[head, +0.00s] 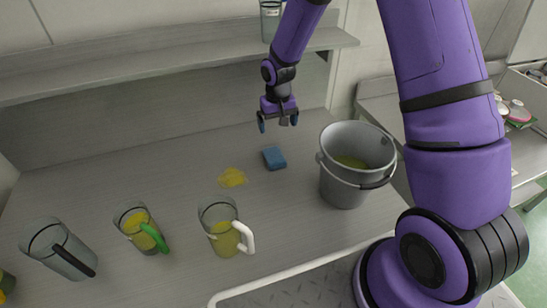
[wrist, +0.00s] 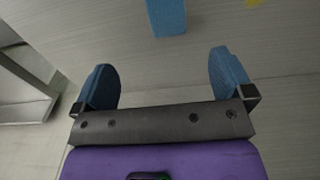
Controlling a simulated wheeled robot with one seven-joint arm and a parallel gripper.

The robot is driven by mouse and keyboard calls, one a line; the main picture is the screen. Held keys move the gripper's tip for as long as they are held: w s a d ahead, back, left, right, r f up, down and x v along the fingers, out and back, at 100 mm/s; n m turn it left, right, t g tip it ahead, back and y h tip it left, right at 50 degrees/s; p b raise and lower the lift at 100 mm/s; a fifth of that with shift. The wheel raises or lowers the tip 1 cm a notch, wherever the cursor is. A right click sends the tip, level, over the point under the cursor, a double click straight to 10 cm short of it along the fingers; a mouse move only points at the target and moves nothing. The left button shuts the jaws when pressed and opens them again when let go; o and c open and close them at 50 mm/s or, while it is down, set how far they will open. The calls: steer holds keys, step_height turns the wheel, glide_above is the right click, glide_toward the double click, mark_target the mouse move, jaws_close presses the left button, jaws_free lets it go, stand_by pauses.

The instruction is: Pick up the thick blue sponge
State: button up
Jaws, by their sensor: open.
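The thick blue sponge (head: 274,158) lies flat on the grey counter, left of the bucket. It also shows at the top of the wrist view (wrist: 167,16), where the frame's edge cuts it off. My gripper (head: 278,124) hangs above the counter, behind the sponge in the head view, apart from it. Its two blue fingers (wrist: 166,80) are spread wide with nothing between them.
A grey bucket (head: 343,190) with yellowish contents stands right of the sponge. A yellow spill (head: 232,177) lies left of it. Jugs with a white handle (head: 219,226), a green handle (head: 139,226) and a black handle (head: 55,248) stand nearer. A shelf (head: 170,62) runs along the wall.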

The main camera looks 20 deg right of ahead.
glide_above(274, 155)
step_height(274, 155, down, 9)
steer(key=shift+r, duration=0.1)
steer(key=shift+w+f, duration=0.1)
steer(key=shift+f, duration=3.15)
steer(key=c, duration=1.1)
step_height(274, 155, up, 10)
steer(key=shift+r, duration=0.1)
